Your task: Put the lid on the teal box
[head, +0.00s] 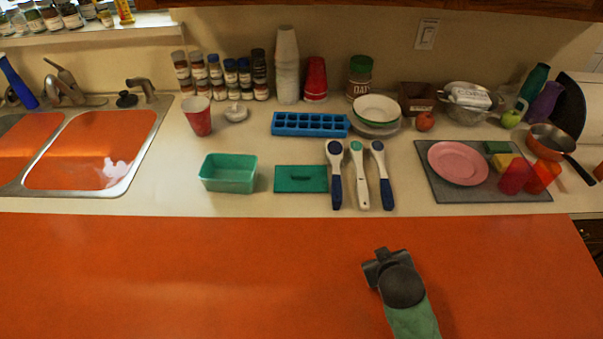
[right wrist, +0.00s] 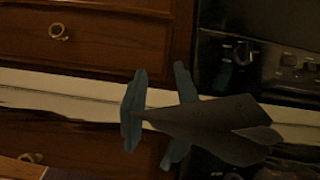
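The teal box (head: 228,173) stands open and upright on the counter, left of centre in the head view. The flat teal lid (head: 301,179), with a small raised grip, lies on the counter just right of the box, apart from it. My right gripper (head: 378,262) is low in the head view, over the orange front surface, well short of the box and lid. My left gripper is not in view.
Three measuring spoons (head: 358,175) lie right beside the lid. A blue ice tray (head: 310,124) is behind it, and a red cup (head: 197,116) stands behind the box. The sink (head: 150,150) is left; a grey mat (head: 432,184) with a pink plate (head: 458,163) is right.

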